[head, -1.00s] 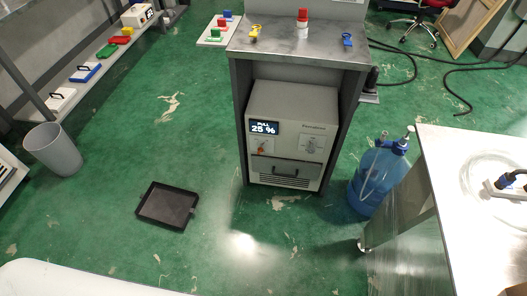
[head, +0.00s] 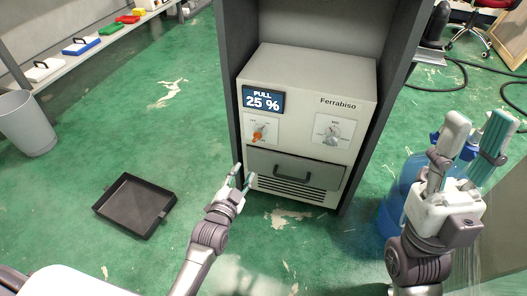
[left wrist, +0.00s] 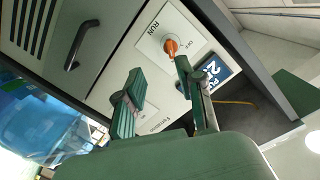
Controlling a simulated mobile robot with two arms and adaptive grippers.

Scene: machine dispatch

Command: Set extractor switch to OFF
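The extractor is a pale box marked Ferrabiso (head: 312,75), with a display (head: 264,100) reading PULL 25 %. Its orange switch (head: 260,131) sits on a white plate below the display. The switch also shows in the left wrist view (left wrist: 171,46), beside the word RUN; its exact setting is hard to tell. My left gripper (head: 243,177) is open and empty, in front of the machine and below the switch in the head view. In the left wrist view its fingers (left wrist: 155,78) are apart, one tip overlapping near the switch. My right gripper (head: 480,128) is open and empty at the right.
A second, grey dial (head: 332,130) is on the machine's right. A drawer with a dark handle (head: 310,173) lies below. The dark cabinet wall (head: 393,80) encloses the machine. A blue jug (head: 395,205) stands behind my right gripper. A black tray (head: 135,205) lies on the floor.

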